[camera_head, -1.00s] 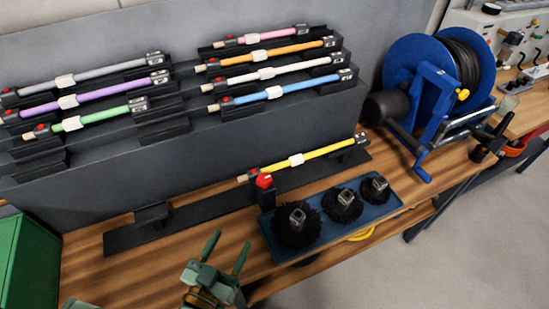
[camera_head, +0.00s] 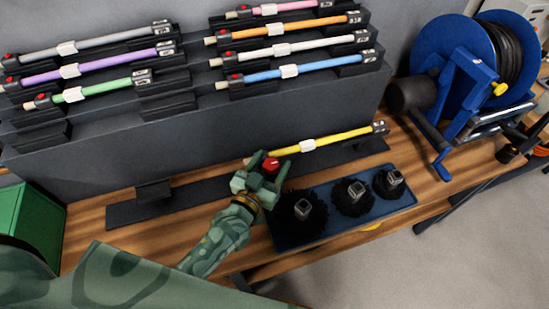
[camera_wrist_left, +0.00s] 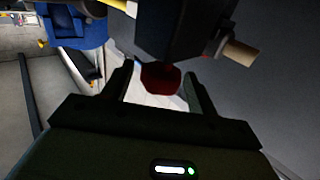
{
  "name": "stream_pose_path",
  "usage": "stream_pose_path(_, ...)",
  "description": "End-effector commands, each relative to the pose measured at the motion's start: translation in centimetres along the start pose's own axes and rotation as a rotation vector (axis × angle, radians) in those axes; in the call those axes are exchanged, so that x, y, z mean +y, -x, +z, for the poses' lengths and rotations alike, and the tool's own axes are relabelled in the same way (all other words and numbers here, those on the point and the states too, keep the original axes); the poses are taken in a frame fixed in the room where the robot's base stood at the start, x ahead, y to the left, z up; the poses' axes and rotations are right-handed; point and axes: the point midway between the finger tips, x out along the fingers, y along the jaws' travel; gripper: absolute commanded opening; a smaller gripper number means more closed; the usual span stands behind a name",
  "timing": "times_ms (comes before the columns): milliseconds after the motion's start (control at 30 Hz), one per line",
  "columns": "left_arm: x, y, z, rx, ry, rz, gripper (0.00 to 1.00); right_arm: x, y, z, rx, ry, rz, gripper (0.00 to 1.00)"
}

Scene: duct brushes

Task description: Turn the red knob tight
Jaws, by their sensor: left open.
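The red knob (camera_head: 271,164) sits at the left end of the yellow rod (camera_head: 335,138), which lies on a dark stand low on the bench. My left gripper (camera_head: 268,168) is open at the knob, with its fingers reaching up around it. In the left wrist view, the red knob (camera_wrist_left: 160,77) shows between the two open fingertips of my left gripper (camera_wrist_left: 160,85), below a dark block (camera_wrist_left: 175,30). I cannot tell whether the fingers touch it. My right gripper is not in view.
A blue tray (camera_head: 345,222) with round black brushes (camera_head: 300,212) lies just right of my left gripper. A stepped dark rack (camera_head: 200,125) with several coloured rods stands behind. A blue hose reel (camera_head: 465,75) stands at the right and a green box (camera_head: 30,220) at the left.

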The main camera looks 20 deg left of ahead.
Motion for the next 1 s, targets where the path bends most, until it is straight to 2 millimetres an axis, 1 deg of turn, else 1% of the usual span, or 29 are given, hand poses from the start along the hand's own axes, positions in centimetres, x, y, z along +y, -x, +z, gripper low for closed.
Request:
stream_pose_path(33, 0.0, -0.7, 0.1, 0.001, -0.001, -0.001, 0.58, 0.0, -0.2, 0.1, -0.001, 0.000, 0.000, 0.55)
stream_pose_path(100, 0.0, -1.4, 0.1, 0.001, 0.000, -0.001, 0.58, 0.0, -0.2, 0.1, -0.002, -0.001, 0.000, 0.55)
stream_pose_path(200, 0.0, -1.9, 0.1, 0.000, 0.001, -0.001, 0.58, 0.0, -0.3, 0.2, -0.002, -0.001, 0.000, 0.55)
stream_pose_path(467, 0.0, -2.1, 0.0, -0.001, 0.000, 0.000, 0.58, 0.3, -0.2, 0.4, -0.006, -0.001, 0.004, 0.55)
stream_pose_path(500, 0.0, -2.1, 0.0, -0.001, 0.000, 0.000, 0.53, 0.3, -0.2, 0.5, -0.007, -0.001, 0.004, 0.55)
stream_pose_path(567, 0.0, -2.1, 0.0, -0.001, 0.000, 0.000, 0.36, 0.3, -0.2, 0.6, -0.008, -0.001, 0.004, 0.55)
stream_pose_path(600, 0.0, -2.0, 0.0, -0.001, 0.000, 0.000, 0.25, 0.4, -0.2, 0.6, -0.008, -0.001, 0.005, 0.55)
stream_pose_path(633, 0.0, -2.0, 0.0, -0.001, 0.000, 0.000, 0.17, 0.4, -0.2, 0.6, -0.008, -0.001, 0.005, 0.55)
stream_pose_path(667, 0.0, -2.0, 0.0, -0.001, 0.000, 0.000, 0.14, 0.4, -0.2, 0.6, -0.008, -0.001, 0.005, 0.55)
stream_pose_path(1000, 0.0, -2.0, 0.1, 0.000, -0.004, 0.037, 0.14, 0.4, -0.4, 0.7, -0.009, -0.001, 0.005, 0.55)
